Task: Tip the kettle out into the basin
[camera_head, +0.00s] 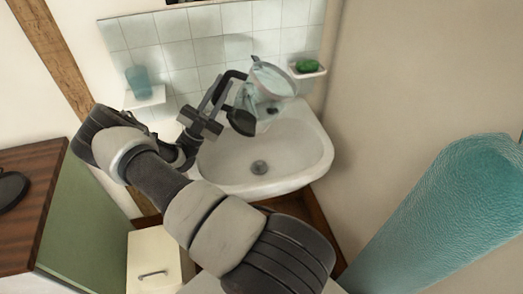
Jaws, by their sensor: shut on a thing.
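The kettle (271,80) has a pale, glassy body and a black handle. It is held tilted over the back of the white basin (310,160). My gripper (222,97) is to the left of its body and shut on the black handle. A dark rounded part (241,121) hangs below the handle; I cannot tell whether it is the lid. The kettle hides the back of the basin and most of the tap area. The drain shows in the bowl, and I see no stream of water.
A green soap (307,65) lies on a small dish at the back right. A blue cup (138,80) stands on a small shelf at the left. A teal towel (440,215) is near at the right. A wood-topped green cabinet (75,225) stands at the left.

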